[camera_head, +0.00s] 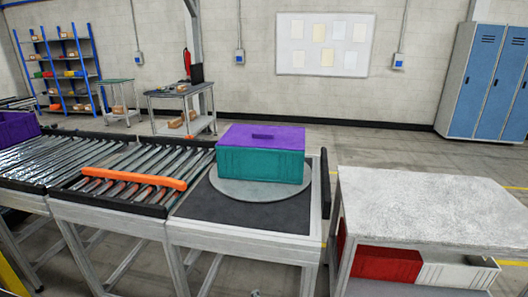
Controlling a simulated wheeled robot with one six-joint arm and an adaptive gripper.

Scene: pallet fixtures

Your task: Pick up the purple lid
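The purple lid (240,134) lies on top of a teal crate (262,166) and covers it. The lid has a small raised darker handle (278,137) on its top. The crate stands on a round grey turntable plate (240,194) at the right end of the conveyor. My gripper is not in view.
A roller conveyor (70,163) runs to the left, with an orange bar (135,178) across it. A purple bin (17,127) is at the far left edge. A bare grey-topped table (430,205) stands to the right, with a red bin (385,265) and a white bin (458,273) below its top.

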